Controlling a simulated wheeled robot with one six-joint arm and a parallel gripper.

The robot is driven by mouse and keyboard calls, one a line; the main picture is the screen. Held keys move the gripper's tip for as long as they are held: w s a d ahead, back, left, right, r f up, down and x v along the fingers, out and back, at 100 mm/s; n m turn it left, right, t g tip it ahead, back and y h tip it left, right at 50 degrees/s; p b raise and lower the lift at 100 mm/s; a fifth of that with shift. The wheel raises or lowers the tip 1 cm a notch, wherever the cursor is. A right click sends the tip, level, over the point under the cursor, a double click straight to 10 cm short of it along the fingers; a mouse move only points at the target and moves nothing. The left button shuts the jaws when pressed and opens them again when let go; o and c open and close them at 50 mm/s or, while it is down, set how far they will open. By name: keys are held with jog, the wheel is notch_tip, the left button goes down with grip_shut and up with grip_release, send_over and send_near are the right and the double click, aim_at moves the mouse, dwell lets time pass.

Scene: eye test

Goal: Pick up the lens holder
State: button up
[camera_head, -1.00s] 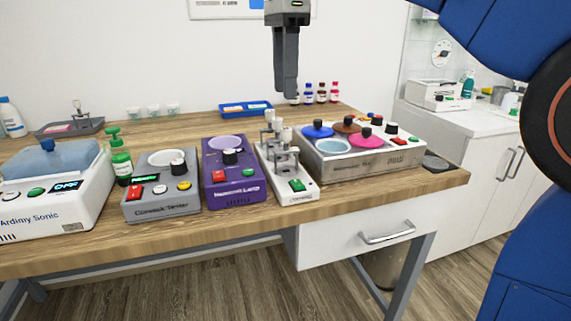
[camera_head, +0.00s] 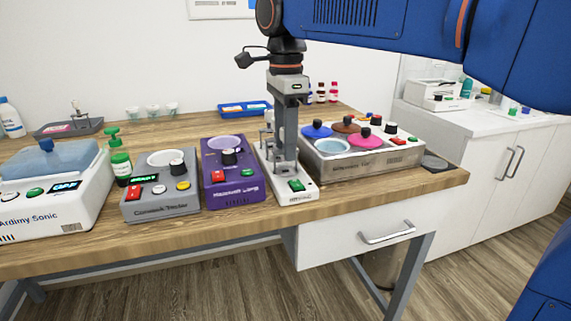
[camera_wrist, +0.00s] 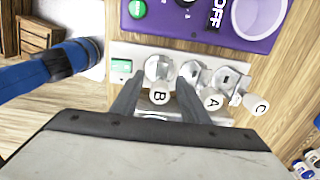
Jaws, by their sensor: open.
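A white device (camera_head: 305,196) with a green button stands on the wooden table, between the purple box and the grey box with coloured lids. In the wrist view, its metal holders with white knobs stand in a row on the device (camera_wrist: 137,51). The knobs read B (camera_wrist: 159,96), A (camera_wrist: 212,100) and C (camera_wrist: 260,106). I cannot tell which one the task calls the lens holder. My gripper (camera_wrist: 159,82) is open, with one finger on each side of the B holder and gaps visible. In the head view, my gripper (camera_head: 285,168) hides most of the holders.
The purple box (camera_head: 231,186) stands close on the left. The box with coloured lids (camera_head: 368,165) stands close on the right. A grey tester (camera_head: 160,208), green bottle (camera_head: 120,165) and blue tray (camera_head: 232,112) are farther off. The table's front edge is near.

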jog(key=shift+f, duration=1.25)
jog(key=shift+c, duration=0.6)
grip_shut()
